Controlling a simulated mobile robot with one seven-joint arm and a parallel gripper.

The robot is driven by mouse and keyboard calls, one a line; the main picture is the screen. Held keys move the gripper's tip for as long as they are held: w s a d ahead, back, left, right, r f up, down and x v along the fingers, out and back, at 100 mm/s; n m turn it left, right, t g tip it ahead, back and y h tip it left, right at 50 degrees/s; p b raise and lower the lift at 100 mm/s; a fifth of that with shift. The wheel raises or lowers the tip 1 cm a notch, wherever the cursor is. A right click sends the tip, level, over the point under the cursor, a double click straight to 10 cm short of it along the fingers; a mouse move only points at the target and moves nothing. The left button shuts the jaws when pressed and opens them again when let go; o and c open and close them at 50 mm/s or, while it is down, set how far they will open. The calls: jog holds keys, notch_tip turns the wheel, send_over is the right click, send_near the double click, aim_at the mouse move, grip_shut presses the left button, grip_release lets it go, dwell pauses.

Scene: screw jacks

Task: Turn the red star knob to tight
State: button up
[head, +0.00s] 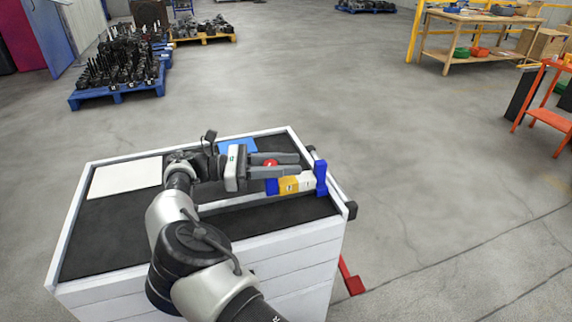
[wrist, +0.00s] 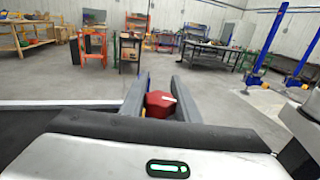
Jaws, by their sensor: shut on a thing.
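The red star knob (head: 270,162) sits between the two grey fingers of my gripper (head: 299,164), near their bases, and is mostly hidden by them in the head view. In the wrist view the knob (wrist: 158,104) shows as a dark red piece with a white mark on its top, with a finger of my gripper (wrist: 163,86) on each side. The gripper is shut on it. Just in front stands a jack or clamp with blue end pieces (head: 321,178) and a yellow and white middle (head: 290,185). How the knob joins it is hidden.
The clamp stands at the right end of a white workbench with a dark top (head: 120,218). A white sheet (head: 126,176) and a blue piece (head: 238,145) lie on it. Pallets of dark parts (head: 118,68) stand behind.

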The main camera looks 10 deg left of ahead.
jog(key=shift+s+d+f+g, duration=0.1)
jog(key=shift+d+f+g, duration=0.1)
jog(key=shift+g, duration=0.1)
jog(key=o, duration=1.1)
jog(key=shift+c, duration=0.2)
jog(key=shift+r, duration=0.1)
jog(key=shift+a+r, duration=0.1)
jog(key=shift+a, duration=0.1)
